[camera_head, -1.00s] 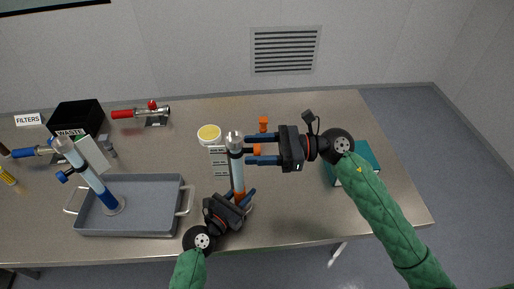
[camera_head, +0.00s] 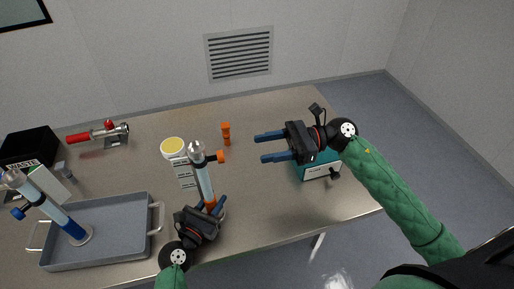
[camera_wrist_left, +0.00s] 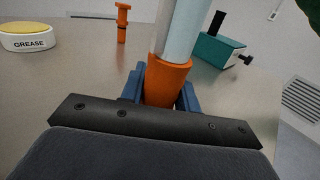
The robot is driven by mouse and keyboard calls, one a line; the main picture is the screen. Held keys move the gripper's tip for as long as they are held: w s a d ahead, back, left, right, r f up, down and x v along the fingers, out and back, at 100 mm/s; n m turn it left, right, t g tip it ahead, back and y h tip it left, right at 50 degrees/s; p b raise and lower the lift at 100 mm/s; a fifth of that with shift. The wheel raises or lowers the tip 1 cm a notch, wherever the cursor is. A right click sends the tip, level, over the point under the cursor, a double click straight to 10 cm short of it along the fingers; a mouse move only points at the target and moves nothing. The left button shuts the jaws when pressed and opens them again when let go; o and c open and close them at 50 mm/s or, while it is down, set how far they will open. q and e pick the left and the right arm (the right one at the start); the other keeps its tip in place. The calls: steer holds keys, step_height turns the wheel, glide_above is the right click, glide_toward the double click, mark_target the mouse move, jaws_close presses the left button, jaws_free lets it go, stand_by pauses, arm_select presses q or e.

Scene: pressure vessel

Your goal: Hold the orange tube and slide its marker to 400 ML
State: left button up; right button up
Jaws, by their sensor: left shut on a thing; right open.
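The orange tube (camera_head: 204,182) stands slightly tilted near the table's front edge, clear and pale with an orange lower part and a grey cap. Its orange marker (camera_head: 220,157) sticks out to the right near the top. A label card with several lines (camera_head: 185,173) is beside it on the left. My left gripper (camera_head: 216,208) is shut on the tube's orange base, which also shows between the fingers in the left wrist view (camera_wrist_left: 167,80). My right gripper (camera_head: 271,147) is open and empty, to the right of the tube and apart from it. The scale readings are too small to read.
A grey tray (camera_head: 127,205) with a blue tube (camera_head: 58,218) is at left. A grease tub (camera_head: 173,148), a small orange part (camera_head: 226,134) and a red-handled tool (camera_head: 97,133) are behind. A teal box (camera_head: 320,166) lies at right. A black waste bin (camera_head: 28,148) is far left.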

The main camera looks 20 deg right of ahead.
stand_by(0.3)
arm_select(q)
steer(key=o, duration=1.2)
steer(key=v, duration=1.2)
steer(key=shift+s+f, duration=0.1)
